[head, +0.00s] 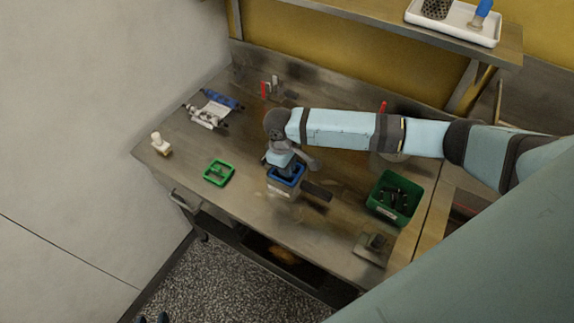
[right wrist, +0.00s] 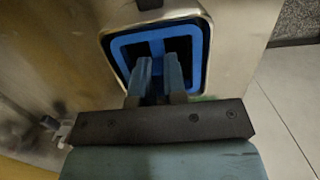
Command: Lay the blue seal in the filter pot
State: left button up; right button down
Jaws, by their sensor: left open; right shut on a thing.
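The filter pot (head: 284,189) is a squarish metal pot with a side handle, standing near the middle of the steel bench. The blue seal (head: 291,180) is a square frame with a middle bar. In the right wrist view the seal (right wrist: 195,34) lies within the pot's metal rim (right wrist: 206,22), roughly square to it; whether it is fully seated I cannot tell. My right gripper (right wrist: 158,72) points down over the pot, shut on the seal's middle bar.
A green frame (head: 219,173) lies left of the pot. A green bin (head: 379,206) with dark pieces stands right, near a small metal block (head: 376,243). A white fitting (head: 160,145) stands at the left edge. A shelf (head: 390,14) runs above the back.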

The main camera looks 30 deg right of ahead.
jog(key=shift+f, duration=0.2)
jog(key=c, duration=1.1)
grip_release()
jog(key=shift+r+p, duration=0.55)
jog(key=shift+r, duration=2.95)
